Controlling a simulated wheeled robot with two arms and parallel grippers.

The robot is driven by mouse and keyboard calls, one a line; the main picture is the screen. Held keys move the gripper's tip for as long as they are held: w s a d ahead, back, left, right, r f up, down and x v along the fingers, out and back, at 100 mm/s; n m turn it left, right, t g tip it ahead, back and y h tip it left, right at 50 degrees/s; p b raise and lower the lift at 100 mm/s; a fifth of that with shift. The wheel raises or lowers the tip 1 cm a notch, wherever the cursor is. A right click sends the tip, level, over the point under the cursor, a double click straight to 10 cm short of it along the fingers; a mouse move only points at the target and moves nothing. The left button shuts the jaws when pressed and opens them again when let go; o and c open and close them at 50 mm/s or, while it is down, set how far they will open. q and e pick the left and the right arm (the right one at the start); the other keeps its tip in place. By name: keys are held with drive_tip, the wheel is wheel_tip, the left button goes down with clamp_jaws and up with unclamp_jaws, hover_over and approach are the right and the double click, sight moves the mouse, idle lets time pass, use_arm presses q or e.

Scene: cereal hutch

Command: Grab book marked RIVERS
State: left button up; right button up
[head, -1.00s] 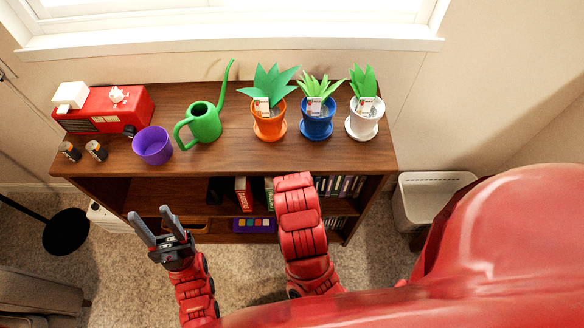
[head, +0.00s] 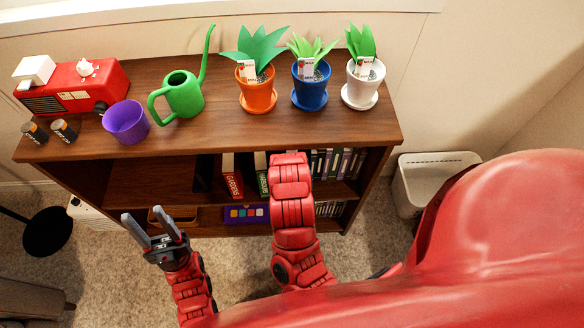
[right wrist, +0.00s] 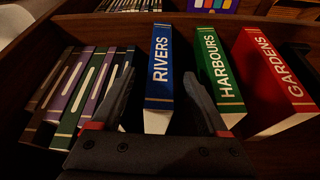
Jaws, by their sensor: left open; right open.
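The blue book marked RIVERS (right wrist: 159,62) stands upright on the shelf in the right wrist view. My right gripper (right wrist: 158,74) is open, with one finger to each side of the blue spine in the picture. I cannot tell whether the fingertips reach past the spine, and the book does not look gripped. In the head view my right arm hides that book and the right gripper. My left gripper (head: 153,214) is open and empty, in front of the hutch at the left.
The green HARBOURS book (right wrist: 219,70) and red GARDENS book (right wrist: 272,75) stand right of RIVERS in the wrist view. Several thin dark books (right wrist: 85,92) stand left. The hutch top (head: 215,135) holds pots, a watering can (head: 183,96) and a purple cup (head: 126,122).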

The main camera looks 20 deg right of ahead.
drive_tip(key=shift+b+x, duration=0.3)
drive_tip(key=shift+x, duration=2.5)
clamp_jaws()
drive_tip(key=shift+r, duration=0.1)
